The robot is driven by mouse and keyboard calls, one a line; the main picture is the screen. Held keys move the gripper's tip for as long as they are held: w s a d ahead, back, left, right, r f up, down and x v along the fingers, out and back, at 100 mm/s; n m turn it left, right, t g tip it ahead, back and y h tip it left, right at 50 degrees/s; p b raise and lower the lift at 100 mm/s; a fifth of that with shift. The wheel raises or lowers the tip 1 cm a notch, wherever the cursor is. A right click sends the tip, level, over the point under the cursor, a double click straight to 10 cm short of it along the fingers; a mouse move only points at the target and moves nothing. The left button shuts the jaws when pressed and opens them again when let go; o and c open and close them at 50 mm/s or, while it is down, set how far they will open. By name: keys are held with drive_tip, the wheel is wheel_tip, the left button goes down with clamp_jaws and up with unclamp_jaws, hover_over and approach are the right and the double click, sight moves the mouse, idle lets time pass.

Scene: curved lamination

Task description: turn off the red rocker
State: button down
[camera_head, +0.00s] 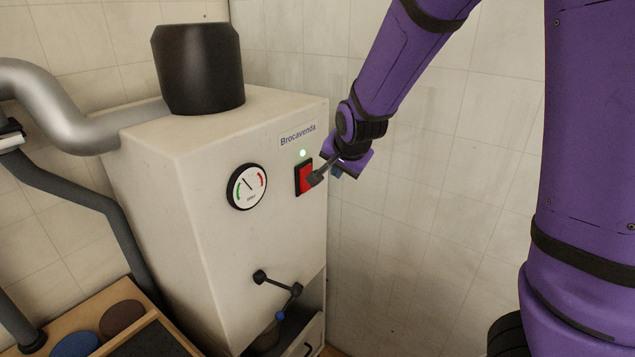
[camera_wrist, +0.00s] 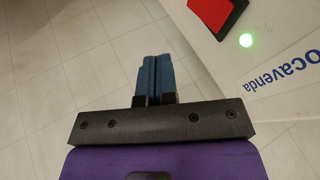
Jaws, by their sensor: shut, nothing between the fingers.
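The red rocker (camera_head: 305,177) sits in a black frame on the front of the white machine (camera_head: 210,260), under a lit green lamp (camera_head: 302,153). My gripper (camera_head: 314,180) is shut and empty, and in the head view its tip overlaps the rocker's right side. In the wrist view the shut blue fingertips (camera_wrist: 155,68) are over floor tiles, to the left of the machine. There the rocker (camera_wrist: 212,12) is cut off at the top edge, and the lamp (camera_wrist: 246,40) glows green.
A round gauge (camera_head: 247,187) is left of the rocker. A dark crank handle (camera_head: 278,283) sticks out below it. A black cylinder (camera_head: 198,68) and a grey pipe (camera_head: 60,105) are on top and left. A tiled wall (camera_head: 420,220) stands at right.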

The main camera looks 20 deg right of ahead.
idle(0.3)
drive_tip(key=w+a+f, duration=0.2)
drive_tip(key=w+f, duration=0.6)
drive_tip(key=shift+w+f, duration=0.4)
idle(0.7)
drive_tip(key=shift+a, duration=0.1)
